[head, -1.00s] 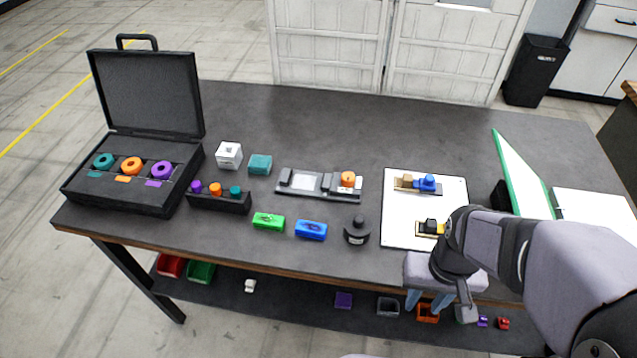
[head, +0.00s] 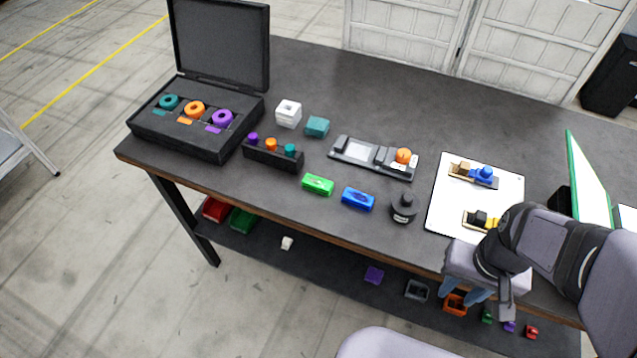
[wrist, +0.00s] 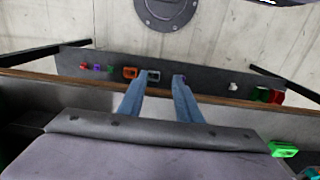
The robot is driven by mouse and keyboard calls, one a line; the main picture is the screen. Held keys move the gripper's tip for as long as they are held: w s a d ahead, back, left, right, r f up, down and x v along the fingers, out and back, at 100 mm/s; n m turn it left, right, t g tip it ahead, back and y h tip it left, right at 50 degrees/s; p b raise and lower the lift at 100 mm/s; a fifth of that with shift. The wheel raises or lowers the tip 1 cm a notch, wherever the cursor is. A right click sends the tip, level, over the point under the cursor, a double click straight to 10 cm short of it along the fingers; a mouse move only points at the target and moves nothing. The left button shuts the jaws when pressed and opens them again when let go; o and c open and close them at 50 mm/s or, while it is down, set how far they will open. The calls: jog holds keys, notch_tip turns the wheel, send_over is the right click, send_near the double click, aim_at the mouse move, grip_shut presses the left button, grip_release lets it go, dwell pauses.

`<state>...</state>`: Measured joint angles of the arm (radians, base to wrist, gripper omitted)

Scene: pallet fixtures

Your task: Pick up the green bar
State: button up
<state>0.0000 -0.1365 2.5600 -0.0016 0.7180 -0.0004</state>
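The green bar (head: 318,185) lies flat on the dark tabletop near its front edge, left of a blue bar (head: 358,199). In the wrist view the green bar (wrist: 284,150) shows at the lower right edge, partly beside my gripper's body. My gripper (head: 462,294) hangs at the front edge of the table, well to the right of the green bar. In the wrist view my gripper (wrist: 159,82) has its two blue fingers apart with nothing between them.
A black knob-like part (head: 403,208) stands right of the blue bar. A peg block (head: 273,155), an open case (head: 185,135) and a grey fixture (head: 372,160) surround the bars. A white board (head: 445,212) lies near my arm. Bins, including an orange bin (head: 454,303), sit on the lower shelf.

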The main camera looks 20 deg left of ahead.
jog(key=shift+o, duration=0.6)
jog(key=o, duration=1.1)
